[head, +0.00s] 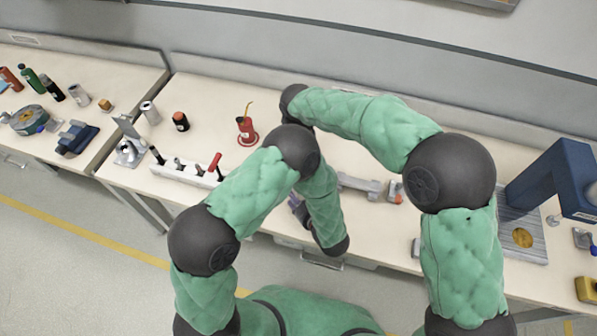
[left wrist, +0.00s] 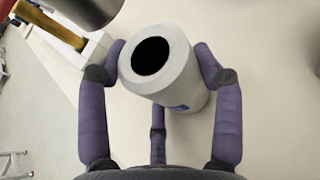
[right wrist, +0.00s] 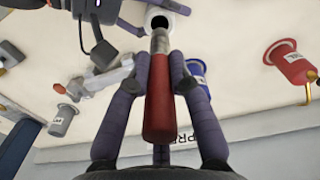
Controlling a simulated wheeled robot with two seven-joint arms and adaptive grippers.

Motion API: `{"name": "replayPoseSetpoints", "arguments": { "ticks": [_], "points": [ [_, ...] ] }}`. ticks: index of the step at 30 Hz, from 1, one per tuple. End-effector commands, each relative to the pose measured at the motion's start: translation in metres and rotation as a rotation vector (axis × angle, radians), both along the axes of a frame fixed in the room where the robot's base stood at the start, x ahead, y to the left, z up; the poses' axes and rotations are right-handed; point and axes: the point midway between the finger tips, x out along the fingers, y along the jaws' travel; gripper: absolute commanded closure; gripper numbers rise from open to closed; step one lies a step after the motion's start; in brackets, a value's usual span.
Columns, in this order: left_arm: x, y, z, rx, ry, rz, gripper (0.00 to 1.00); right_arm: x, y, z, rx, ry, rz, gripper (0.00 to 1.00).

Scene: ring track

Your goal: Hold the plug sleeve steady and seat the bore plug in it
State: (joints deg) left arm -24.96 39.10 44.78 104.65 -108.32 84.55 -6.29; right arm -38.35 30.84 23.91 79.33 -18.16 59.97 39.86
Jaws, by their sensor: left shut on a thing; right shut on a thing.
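The plug sleeve (left wrist: 172,70) is a pale grey cylinder with a dark round bore, held between the purple fingers of my left gripper (left wrist: 164,78). Its open end also shows at the top of the right wrist view (right wrist: 178,8). My right gripper (right wrist: 160,75) is shut on the bore plug (right wrist: 157,105), which has a red handle and a silver tip. The tip points at the sleeve's mouth and overlaps its near rim in the picture; I cannot tell the gap. In the head view, part of my left gripper (head: 294,202) shows; the right is hidden behind my arms.
A red flanged cup (right wrist: 290,65), a blue cup (right wrist: 197,72) and a grey cup (right wrist: 62,120) stand on the bench around the grippers. A grey fixture (head: 362,185) lies on the bench. A white rack (head: 185,172) is left, a blue machine (head: 550,185) right.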

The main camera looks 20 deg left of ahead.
Motion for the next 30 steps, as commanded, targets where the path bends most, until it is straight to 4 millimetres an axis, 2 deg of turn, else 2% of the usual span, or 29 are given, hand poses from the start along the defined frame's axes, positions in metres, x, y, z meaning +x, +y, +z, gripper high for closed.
{"name": "replayPoseSetpoints", "arguments": {
  "ticks": [3, 7, 30],
  "points": [
    [0.000, 0.000, 0.000, 0.000, 0.001, 0.000, 0.66, -0.001, -0.001, -0.020, -0.002, 0.004, -0.001, 1.00],
    [0.000, 0.000, 0.000, -0.001, 0.001, 0.000, 0.66, 0.000, -0.001, -0.032, 0.000, 0.002, 0.000, 1.00],
    [0.000, 0.000, 0.000, 0.000, 0.001, 0.000, 0.66, 0.000, -0.001, -0.046, 0.000, 0.001, 0.000, 1.00]
  ]
}}
